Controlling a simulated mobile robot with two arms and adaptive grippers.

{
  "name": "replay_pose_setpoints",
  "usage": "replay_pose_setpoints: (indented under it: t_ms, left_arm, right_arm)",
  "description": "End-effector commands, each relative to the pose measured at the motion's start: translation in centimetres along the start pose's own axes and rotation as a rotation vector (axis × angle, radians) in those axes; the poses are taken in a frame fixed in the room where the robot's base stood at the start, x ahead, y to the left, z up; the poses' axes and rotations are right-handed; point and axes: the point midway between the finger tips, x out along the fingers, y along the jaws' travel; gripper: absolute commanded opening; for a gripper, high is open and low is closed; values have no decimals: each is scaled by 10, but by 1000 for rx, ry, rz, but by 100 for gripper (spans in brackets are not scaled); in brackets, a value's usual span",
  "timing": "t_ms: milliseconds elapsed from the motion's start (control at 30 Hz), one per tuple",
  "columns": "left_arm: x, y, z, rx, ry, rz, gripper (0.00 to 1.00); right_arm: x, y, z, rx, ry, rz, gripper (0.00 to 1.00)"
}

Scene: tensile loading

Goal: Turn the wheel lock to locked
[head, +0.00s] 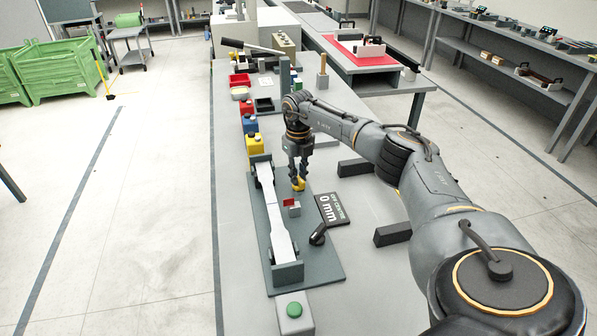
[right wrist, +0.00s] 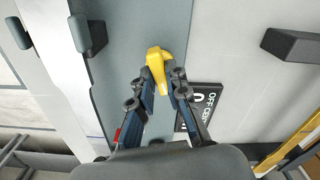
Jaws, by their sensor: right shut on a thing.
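A small yellow handle (head: 298,184) stands over the grey-green base plate (head: 322,272); it looks like the wheel lock, though no label tells. My right gripper (head: 299,172) points down with its fingers closed around this yellow handle. In the right wrist view the yellow handle (right wrist: 156,62) sits between the two fingertips (right wrist: 160,84), its bent end sticking out beyond them. Whether it is locked or unlocked cannot be told. My left gripper is in neither view.
A long pale specimen (head: 276,215) lies along the plate. A red-and-grey block (head: 291,207), a black lever (head: 318,236) and an "0 mm" sign (head: 333,209) are close to the gripper. A green button (head: 294,309) is at the near end. Dark blocks (head: 392,234) lie to the right.

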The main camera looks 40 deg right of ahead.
Motion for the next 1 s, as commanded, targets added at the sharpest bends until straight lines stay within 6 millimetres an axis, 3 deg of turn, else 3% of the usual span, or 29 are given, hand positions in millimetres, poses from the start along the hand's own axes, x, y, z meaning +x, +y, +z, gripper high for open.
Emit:
replay_pose_setpoints:
  t_ms: [400,1000]
  left_arm:
    - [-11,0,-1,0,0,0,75]
    - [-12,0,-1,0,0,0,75]
  right_arm:
    - [-2,0,1,247,-3,1,0]
    - [-2,0,1,305,-4,1,0]
